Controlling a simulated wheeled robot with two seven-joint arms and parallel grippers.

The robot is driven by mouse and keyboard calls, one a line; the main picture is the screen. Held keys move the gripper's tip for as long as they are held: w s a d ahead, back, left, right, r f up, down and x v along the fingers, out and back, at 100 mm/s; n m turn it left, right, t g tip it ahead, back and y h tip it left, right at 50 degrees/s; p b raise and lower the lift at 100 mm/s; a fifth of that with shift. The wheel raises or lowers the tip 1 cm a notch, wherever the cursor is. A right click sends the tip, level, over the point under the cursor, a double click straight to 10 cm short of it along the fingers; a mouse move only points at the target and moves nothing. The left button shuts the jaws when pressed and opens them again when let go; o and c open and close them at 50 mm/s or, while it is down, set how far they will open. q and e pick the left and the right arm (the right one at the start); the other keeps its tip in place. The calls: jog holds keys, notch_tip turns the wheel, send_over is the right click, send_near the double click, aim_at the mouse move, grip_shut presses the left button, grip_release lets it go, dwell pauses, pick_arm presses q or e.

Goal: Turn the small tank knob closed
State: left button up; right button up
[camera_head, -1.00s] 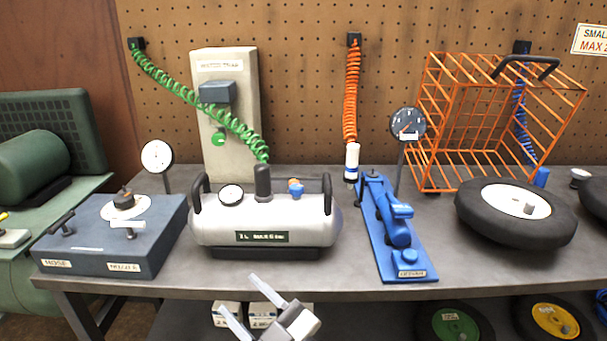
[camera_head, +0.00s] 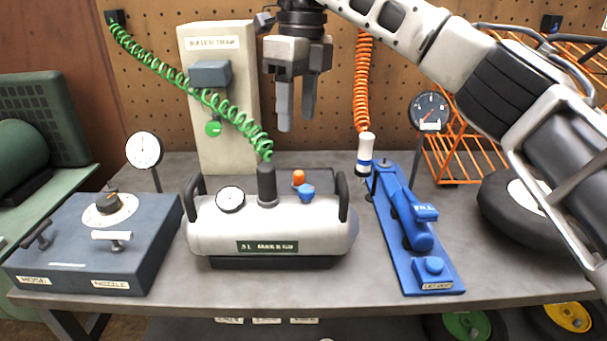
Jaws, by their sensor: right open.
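The small silver tank (camera_head: 215,235) with black handles stands on the bench, left of the middle. On its top, right of centre, sit a blue knob (camera_head: 307,192) and an orange cap-like part (camera_head: 299,178) just behind it. A dial gauge (camera_head: 230,199) is on its left side. A green coiled hose plugs into a black fitting (camera_head: 266,185) on top. My right gripper (camera_head: 297,122) is open and empty, fingers pointing down. It appears above the knob in the picture, apart from it. My left gripper is out of view.
A blue-grey box (camera_head: 150,240) with a dial and levers stands left of the tank. A blue pump (camera_head: 420,240) and a hanging orange hose (camera_head: 362,80) are to the right. My right arm hides part of the orange rack (camera_head: 460,160) and tyre.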

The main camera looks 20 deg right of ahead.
aim_at(307, 188)
jog(key=shift+h, duration=0.4)
jog(key=f, duration=0.4)
jog(key=d+f, duration=0.1)
jog(key=f, duration=0.9)
jog(key=shift+d+b, duration=0.35)
jog(key=c, duration=1)
